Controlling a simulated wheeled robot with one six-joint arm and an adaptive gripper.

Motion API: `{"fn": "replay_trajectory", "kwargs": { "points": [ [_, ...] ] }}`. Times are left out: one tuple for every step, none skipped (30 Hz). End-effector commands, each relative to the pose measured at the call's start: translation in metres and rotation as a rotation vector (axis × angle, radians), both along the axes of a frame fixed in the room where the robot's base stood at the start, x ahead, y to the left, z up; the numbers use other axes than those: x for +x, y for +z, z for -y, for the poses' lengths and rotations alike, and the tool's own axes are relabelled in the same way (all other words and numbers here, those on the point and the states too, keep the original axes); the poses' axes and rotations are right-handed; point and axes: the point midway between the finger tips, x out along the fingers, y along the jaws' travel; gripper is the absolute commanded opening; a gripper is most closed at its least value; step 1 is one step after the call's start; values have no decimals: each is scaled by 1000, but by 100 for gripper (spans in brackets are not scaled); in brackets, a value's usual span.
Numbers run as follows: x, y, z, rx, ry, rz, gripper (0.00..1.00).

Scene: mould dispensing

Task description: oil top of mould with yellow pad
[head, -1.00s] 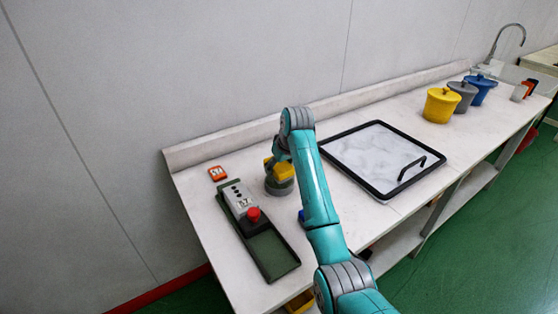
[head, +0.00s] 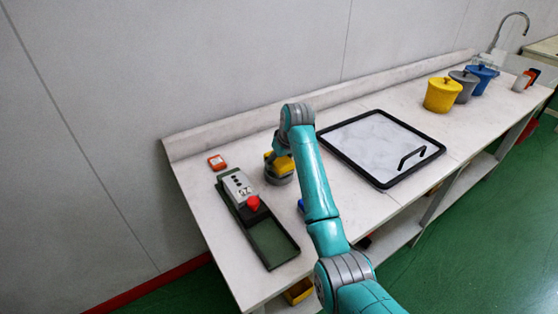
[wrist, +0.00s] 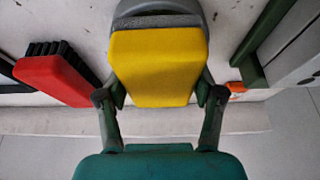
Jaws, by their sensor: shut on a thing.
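The yellow pad (wrist: 159,68) sits between the two fingers of my gripper (wrist: 159,95), which is shut on its sides. In the wrist view a round grey dish (wrist: 158,20) lies just past the pad; I cannot tell whether they touch. In the head view the yellow pad (head: 284,166) shows partly behind my wrist, at or over the grey dish (head: 278,178). A square panel with a black frame (head: 376,184), a pale top and a black handle lies to the right; it looks like the mould. My gripper is apart from it.
A green tray (head: 273,243) with a grey button box (head: 238,189) lies left of the dish. An orange device (head: 217,162) lies near the wall. A red brush (wrist: 55,80) shows beside the pad. Yellow (head: 442,97), grey and blue pots stand at the far right.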

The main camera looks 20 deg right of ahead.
Motion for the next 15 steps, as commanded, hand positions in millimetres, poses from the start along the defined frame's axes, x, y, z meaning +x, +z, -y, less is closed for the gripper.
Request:
{"fn": "replay_trajectory", "kwargs": {
  "points": [
    [0,0,0,0,0,0,40],
    [0,0,0,0,0,0,40],
    [0,0,0,0,0,0,40],
    [0,0,0,0,0,0,40],
    [0,0,0,0,0,0,40],
    [0,-1,0,0,0,0,40],
    [0,-1,0,0,0,0,40],
    [0,-1,0,0,0,0,40],
    [0,-1,0,0,0,0,40],
    [0,-2,0,0,0,0,40],
    [0,-2,0,0,0,0,40],
    [0,-3,0,0,0,0,40],
    [0,-3,0,0,0,0,40],
    [0,-3,0,0,0,0,40],
    [0,-4,0,0,0,0,40]
  ]
}}
